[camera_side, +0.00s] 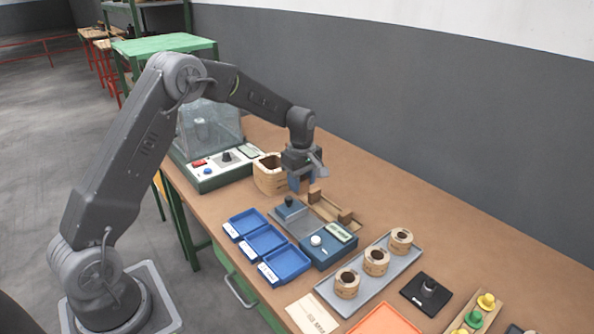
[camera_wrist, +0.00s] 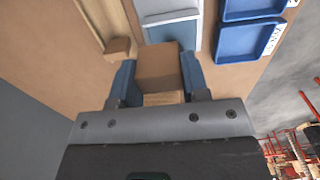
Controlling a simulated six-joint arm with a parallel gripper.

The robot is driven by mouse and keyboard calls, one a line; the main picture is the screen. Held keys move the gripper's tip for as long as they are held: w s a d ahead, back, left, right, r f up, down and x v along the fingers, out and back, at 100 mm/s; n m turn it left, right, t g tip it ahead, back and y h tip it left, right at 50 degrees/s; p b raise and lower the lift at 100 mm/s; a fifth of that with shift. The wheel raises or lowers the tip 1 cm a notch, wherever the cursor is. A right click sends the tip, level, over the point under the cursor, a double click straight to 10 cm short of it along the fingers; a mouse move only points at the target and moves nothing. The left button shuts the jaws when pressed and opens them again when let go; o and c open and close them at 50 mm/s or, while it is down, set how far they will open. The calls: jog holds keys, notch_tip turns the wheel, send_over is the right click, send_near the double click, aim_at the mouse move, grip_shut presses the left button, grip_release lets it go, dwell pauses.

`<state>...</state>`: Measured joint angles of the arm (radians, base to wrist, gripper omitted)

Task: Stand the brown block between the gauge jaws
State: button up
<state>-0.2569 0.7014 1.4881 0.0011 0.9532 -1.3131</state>
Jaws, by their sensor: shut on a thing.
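In the side view the fingers hide the block. I cannot tell which parts are the gauge jaws. One rail block also shows in the wrist view (camera_wrist: 117,48), left of the held block.
A tan hollow wooden container (camera_side: 268,177) stands close left of my gripper. Blue trays (camera_side: 265,242) lie in front, and a blue device with a display (camera_side: 328,246) is to the right. A grey tray (camera_side: 325,290) holds 3 coils. The bench behind is clear.

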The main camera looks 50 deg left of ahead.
jog(key=shift+s+d+f, duration=0.25)
jog(key=shift+d+f, duration=0.5)
jog(key=shift+f, duration=0.15)
jog(key=shift+s+d+f, duration=0.3)
jog(key=shift+d+f, duration=0.5)
jog(key=shift+f, duration=0.15)
jog(key=shift+s+d+f, duration=0.25)
jog(key=shift+d+f, duration=0.5)
jog(key=shift+f, duration=0.15)
jog(key=shift+f, duration=0.1)
jog(key=shift+f, duration=1.5)
jog(key=o, duration=1)
jog(key=shift+o, duration=0.2)
jog(key=o, duration=0.3)
jog(key=shift+o, duration=0.2)
